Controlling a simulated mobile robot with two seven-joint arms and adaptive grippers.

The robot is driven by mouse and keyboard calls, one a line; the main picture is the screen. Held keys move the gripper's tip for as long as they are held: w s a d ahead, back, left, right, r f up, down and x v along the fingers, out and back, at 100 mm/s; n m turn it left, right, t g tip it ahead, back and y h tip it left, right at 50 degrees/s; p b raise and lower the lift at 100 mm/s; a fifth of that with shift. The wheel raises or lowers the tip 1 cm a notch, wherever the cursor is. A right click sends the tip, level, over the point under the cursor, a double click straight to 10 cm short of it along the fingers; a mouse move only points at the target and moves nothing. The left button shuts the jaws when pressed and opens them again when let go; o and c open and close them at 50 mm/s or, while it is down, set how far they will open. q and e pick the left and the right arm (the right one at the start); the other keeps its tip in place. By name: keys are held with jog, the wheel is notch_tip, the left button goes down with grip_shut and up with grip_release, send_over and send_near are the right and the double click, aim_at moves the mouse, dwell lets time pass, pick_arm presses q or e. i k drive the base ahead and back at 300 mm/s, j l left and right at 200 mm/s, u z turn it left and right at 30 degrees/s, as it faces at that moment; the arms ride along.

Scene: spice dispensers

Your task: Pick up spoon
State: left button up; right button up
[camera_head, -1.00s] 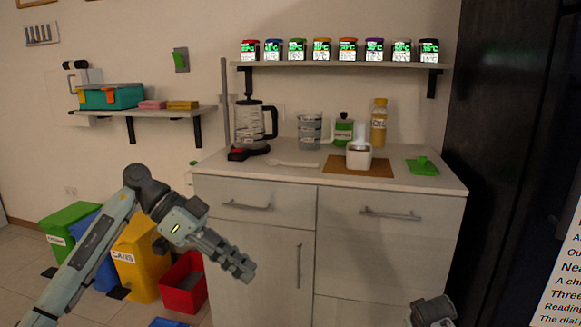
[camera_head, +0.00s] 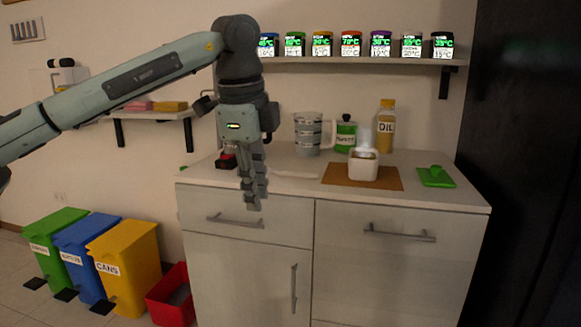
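A pale, thin utensil that looks like the spoon (camera_head: 292,174) lies flat on the light countertop, left of the brown mat. Its left end is hidden behind my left gripper. My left gripper (camera_head: 254,203) points straight down at the counter's front edge, left of the spoon. The fingers overlap in this view, so I cannot tell whether they are open or shut, or whether they touch the spoon. My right gripper is not in view.
A white container (camera_head: 363,167) stands on a brown mat (camera_head: 335,175). A green item (camera_head: 436,179) lies at right. Spice dispensers line the shelf (camera_head: 345,61).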

aim_at(300, 174)
jog(key=i+l, duration=0.25)
jog(key=i, duration=0.25)
jog(key=i+l, duration=0.25)
jog(key=i, duration=0.3)
